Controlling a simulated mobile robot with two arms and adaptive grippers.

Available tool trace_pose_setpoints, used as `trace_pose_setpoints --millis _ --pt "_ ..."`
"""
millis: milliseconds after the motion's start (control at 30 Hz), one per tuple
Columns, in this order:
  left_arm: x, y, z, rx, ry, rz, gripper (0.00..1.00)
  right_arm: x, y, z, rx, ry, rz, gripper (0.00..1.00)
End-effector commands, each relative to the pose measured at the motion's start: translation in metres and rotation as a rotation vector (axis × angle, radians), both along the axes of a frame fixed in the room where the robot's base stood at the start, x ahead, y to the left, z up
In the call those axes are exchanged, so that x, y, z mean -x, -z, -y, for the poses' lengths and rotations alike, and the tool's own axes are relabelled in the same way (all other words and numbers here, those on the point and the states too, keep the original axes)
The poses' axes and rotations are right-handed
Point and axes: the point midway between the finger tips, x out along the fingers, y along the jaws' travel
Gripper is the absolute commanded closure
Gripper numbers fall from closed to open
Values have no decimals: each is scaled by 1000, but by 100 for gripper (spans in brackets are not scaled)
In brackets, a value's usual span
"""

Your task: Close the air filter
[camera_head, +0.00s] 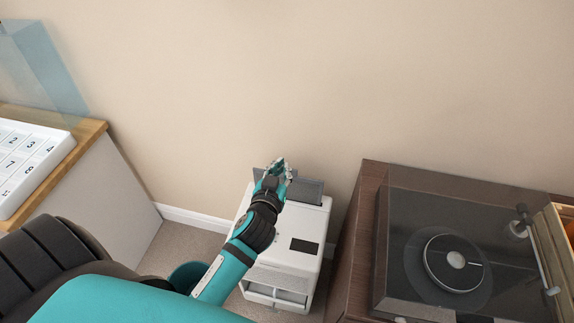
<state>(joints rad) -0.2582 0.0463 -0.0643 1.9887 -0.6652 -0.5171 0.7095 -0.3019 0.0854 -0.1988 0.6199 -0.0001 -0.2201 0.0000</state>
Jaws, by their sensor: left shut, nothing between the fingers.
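The air filter (303,237) is a white box-shaped unit standing on the floor against the wall. It has a dark panel on its top front and a dark grey flap (306,190) at the back of its top. The flap looks raised, though my gripper hides part of it. My left gripper (280,166) is shut and empty. It is over the back of the unit, in front of or touching the flap; I cannot tell which. My left forearm covers the unit's left side. My right gripper is not in view.
A brown wooden cabinet with a record player (452,262) under a dark lid stands close on the right. A counter with a wooden top (88,132) and a white numbered board (28,160) is on the left.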

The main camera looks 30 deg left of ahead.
Motion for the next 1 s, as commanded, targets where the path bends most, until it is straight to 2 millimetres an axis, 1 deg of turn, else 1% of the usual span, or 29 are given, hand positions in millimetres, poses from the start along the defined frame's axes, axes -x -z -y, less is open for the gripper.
trace_pose_setpoints --millis 33,100,267,300,333,400,500,600,1000 --pt "-12 0 -3 -3 1 1 100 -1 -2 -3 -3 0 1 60" --pt "-27 5 -7 -4 1 0 100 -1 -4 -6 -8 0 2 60" --pt "-58 14 -15 -3 0 -2 100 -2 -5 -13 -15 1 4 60" --pt "-62 19 -16 -1 0 -4 100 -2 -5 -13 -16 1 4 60" --pt "-59 28 -15 0 0 -7 100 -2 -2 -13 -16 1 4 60" --pt "-59 38 -15 0 -1 -6 100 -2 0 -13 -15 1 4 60" --pt "-59 48 -15 2 -1 -4 100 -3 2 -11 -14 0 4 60" --pt "-58 54 -15 2 -1 -4 100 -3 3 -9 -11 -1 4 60" --pt "-58 57 -16 1 0 -4 100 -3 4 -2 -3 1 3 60"
